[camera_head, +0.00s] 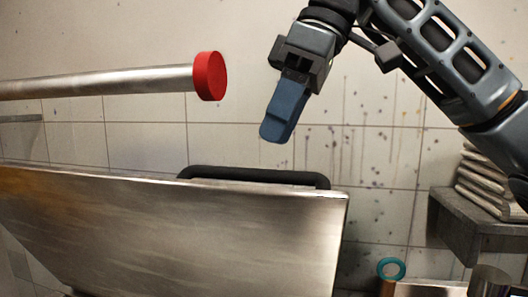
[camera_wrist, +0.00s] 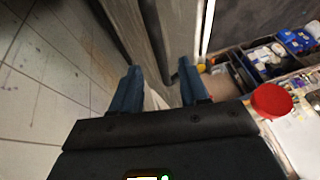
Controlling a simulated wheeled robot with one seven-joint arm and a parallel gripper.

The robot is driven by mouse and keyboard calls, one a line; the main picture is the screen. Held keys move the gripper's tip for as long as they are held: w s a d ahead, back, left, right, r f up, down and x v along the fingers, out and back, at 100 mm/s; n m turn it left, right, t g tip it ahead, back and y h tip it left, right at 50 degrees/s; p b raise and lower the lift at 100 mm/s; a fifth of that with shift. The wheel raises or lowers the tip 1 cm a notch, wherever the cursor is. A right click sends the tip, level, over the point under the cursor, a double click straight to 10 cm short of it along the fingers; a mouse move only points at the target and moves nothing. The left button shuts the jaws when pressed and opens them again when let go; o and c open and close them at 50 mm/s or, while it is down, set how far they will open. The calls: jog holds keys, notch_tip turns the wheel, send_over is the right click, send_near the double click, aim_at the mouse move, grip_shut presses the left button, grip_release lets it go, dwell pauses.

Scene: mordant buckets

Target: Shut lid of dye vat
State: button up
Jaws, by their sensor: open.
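The dye vat's lid (camera_head: 190,235) is a broad brushed-metal panel, standing raised and tilted in the head view. A black bar handle (camera_head: 255,175) runs along its top edge. My gripper (camera_head: 274,132) hangs above the handle, apart from it, with its blue fingers pointing down. In the wrist view my gripper (camera_wrist: 158,70) has its two fingers spread, with nothing held between them. A grey metal panel, apparently the lid (camera_wrist: 165,25), extends beyond the fingers there. The vat's opening is hidden in the head view.
A metal pipe (camera_head: 100,82) with a red end cap (camera_head: 209,76) juts in left of my gripper. A shelf (camera_head: 470,220) with folded cloths (camera_head: 490,180) is at the right. The wrist view shows trays of small items (camera_wrist: 265,60) at the right. A tiled wall stands behind.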

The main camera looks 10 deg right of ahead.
jog(key=shift+p+x, duration=0.3)
jog(key=shift+x, duration=2.2)
grip_shut()
